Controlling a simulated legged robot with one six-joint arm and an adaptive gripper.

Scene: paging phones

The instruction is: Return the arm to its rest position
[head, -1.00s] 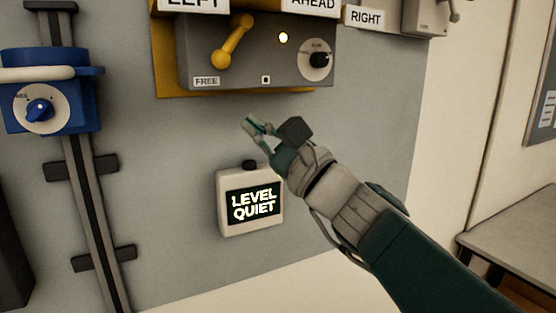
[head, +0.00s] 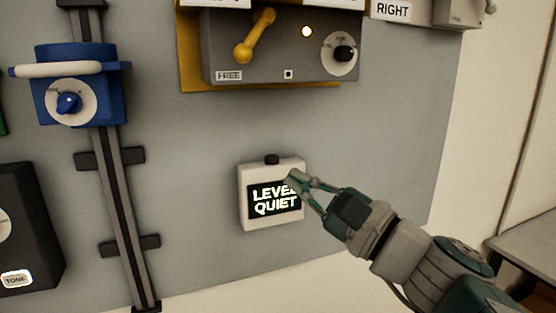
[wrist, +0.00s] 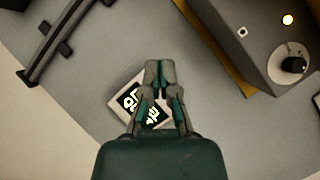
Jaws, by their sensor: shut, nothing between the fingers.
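My gripper (head: 297,182) is in front of the right side of the white box with the lit "LEVEL QUIET" display (head: 262,215), hiding part of its first word. The gripper is shut and holds nothing. In the wrist view, its fingertips (wrist: 160,68) lie close together, and the white box (wrist: 112,101) shows partly behind them. I cannot tell how far the fingers are from the box. My arm reaches in from the lower right of the head view.
A grey box (head: 225,50) with a yellow handle (head: 254,36), a lit lamp and a dial is above. A blue unit (head: 80,85) sits on a vertical rail (head: 117,205) at left. A dark box (head: 30,235) is lower left. A table (head: 530,240) stands right. The panel between is bare.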

